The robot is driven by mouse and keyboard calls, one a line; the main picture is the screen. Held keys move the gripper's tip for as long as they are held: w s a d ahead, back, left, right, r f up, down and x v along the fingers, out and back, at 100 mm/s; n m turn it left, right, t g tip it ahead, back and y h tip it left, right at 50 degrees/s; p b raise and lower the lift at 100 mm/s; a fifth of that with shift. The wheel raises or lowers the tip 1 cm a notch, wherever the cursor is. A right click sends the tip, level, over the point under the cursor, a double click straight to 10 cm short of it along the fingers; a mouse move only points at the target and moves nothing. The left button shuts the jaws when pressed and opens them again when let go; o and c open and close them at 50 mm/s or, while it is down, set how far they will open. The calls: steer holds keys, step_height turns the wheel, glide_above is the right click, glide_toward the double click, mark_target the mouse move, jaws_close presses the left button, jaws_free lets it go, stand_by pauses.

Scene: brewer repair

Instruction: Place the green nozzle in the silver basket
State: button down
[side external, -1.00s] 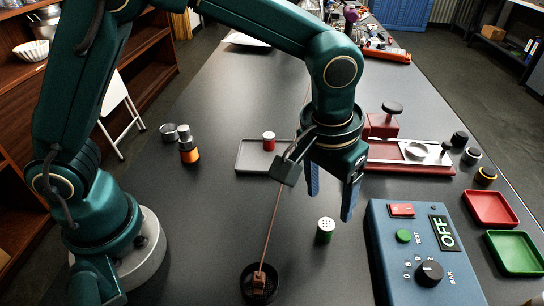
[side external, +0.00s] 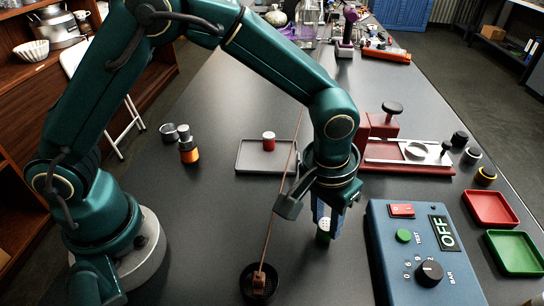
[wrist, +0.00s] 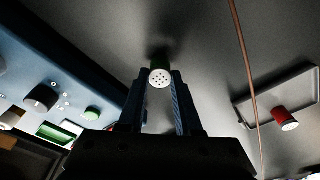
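The green nozzle (side external: 323,236) is a small green cylinder with a white perforated top, upright on the dark table. My gripper (side external: 327,222) points down over it with a finger on either side. In the wrist view the nozzle (wrist: 160,78) sits between the two fingertips (wrist: 160,86), with a narrow gap visible beside it; the fingers look open around it. A silver round cup (side external: 417,151) sits on the red and silver fixture at the right; it may be the silver basket. Another small silver cup (side external: 168,133) stands at the left.
The blue control box (side external: 420,250) stands close to the right of my gripper. A grey tray (side external: 248,160) holds a red nozzle (side external: 268,142). A thin copper rod rises from a dark round bowl (side external: 246,290). Red (side external: 490,209) and green (side external: 518,252) trays lie far right.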

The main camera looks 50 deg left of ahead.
stand_by(0.3)
steer(key=shift+r, duration=0.6)
steer(key=a+r, duration=0.9)
steer(key=a, duration=0.2)
steer(key=shift+w+a+r, duration=0.25)
steer(key=shift+a+r, duration=0.1)
steer(key=shift+r, duration=0.05)
steer(key=shift+n, duration=0.3)
